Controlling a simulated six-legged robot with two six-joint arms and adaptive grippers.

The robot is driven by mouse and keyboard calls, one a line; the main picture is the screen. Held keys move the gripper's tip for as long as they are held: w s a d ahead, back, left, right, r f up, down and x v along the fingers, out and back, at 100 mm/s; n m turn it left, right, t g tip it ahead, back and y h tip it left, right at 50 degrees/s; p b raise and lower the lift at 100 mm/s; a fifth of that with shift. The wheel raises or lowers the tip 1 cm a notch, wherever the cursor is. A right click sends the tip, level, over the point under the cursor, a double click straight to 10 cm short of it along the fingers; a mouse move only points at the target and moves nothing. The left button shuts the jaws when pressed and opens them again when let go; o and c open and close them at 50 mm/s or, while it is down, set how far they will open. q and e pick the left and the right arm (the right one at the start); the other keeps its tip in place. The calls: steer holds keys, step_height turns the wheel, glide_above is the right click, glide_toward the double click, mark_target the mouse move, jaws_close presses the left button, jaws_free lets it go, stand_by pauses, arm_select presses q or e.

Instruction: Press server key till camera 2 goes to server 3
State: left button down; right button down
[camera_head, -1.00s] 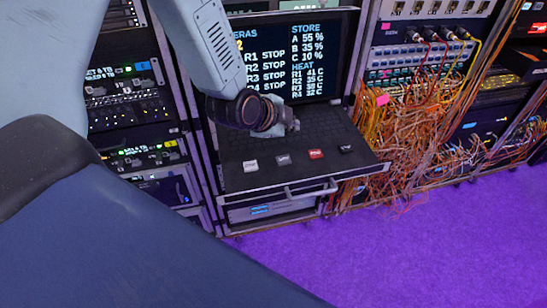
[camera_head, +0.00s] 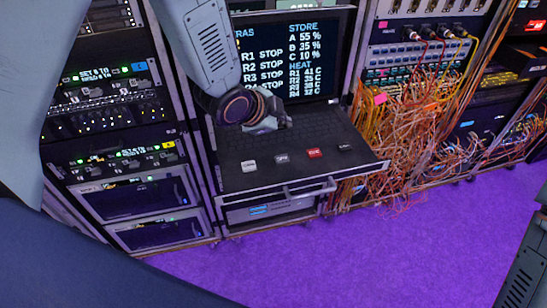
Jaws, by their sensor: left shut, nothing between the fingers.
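A pull-out console drawer (camera_head: 352,165) in the rack carries a row of keys: a white key (camera_head: 250,166), a grey key (camera_head: 282,158), a red key (camera_head: 315,152) and a black key (camera_head: 345,146). Their labels are too small to read surely. The screen (camera_head: 325,62) behind shows R1 to R4 with STOP, plus STORE and HEAT lists. My left arm hides its left part, including any camera number. My left gripper (camera_head: 284,122) is shut and empty over the dark keyboard area, behind the grey key and apart from the keys. My right gripper is out of view.
Loose orange cables (camera_head: 410,140) hang from a patch rack right of the drawer. A rack with lit units (camera_head: 120,155) stands at the left. A handle (camera_head: 305,190) runs along the drawer front. The purple floor (camera_head: 350,255) in front is clear.

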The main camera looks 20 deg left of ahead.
mark_target(280, 160)
arm_select(q)
steer(key=shift+a+f+n, duration=0.15)
steer(key=shift+a+n, duration=0.1)
steer(key=shift+n, duration=0.35)
steer(key=shift+s+d, duration=0.1)
steer(key=shift+d, duration=0.15)
steer(key=f+b, duration=0.3)
steer(key=f, duration=0.1)
steer(key=f+b, duration=0.4)
steer(key=shift+a+f+b, duration=0.2)
steer(key=shift+f+b, duration=0.1)
steer(key=shift+f, duration=0.1)
steer(key=shift+d, duration=0.1)
